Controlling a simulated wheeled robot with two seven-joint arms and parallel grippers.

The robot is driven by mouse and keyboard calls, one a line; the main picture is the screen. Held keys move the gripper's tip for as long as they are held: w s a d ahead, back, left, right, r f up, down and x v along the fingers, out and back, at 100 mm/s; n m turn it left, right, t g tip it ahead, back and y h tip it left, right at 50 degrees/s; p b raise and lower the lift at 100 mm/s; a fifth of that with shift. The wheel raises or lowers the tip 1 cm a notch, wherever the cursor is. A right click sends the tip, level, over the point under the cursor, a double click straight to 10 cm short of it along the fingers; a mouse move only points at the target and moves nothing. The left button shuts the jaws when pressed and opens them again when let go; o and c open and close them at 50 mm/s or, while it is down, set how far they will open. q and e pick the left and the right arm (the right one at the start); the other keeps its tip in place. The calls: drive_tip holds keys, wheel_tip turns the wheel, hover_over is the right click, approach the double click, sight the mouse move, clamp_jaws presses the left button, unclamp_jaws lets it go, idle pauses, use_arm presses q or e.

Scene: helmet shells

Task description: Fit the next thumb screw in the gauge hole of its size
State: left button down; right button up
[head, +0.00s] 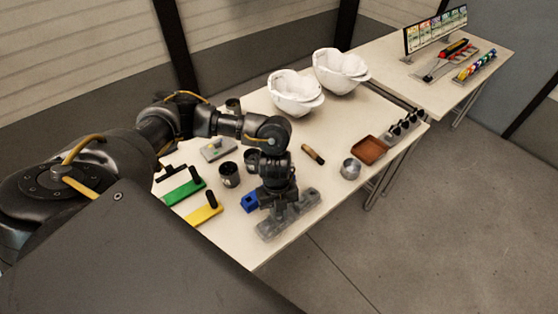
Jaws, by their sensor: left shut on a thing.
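My left gripper (279,205) points down at the front of the table, just over a grey gauge block (304,203). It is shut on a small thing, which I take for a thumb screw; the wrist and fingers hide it. The block's holes are too small to make out, and the gripper covers its middle. I cannot tell whether the held thing touches the block. My right gripper is out of view.
A blue block (249,201) stands close left of the gripper. Dark cups (230,175), green (180,194) and yellow (204,215) pieces lie left. A metal cup (350,168), brown tray (370,150) and white helmet shells (295,92) stand right and behind.

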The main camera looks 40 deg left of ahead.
use_arm(q)
drive_tip(key=shift+f, duration=0.1)
drive_tip(key=c, duration=1.2)
unclamp_jaws()
wheel_tip(320, 180, up, 11)
drive_tip(key=w+a, duration=0.1)
drive_tip(key=shift+a+f, duration=0.15)
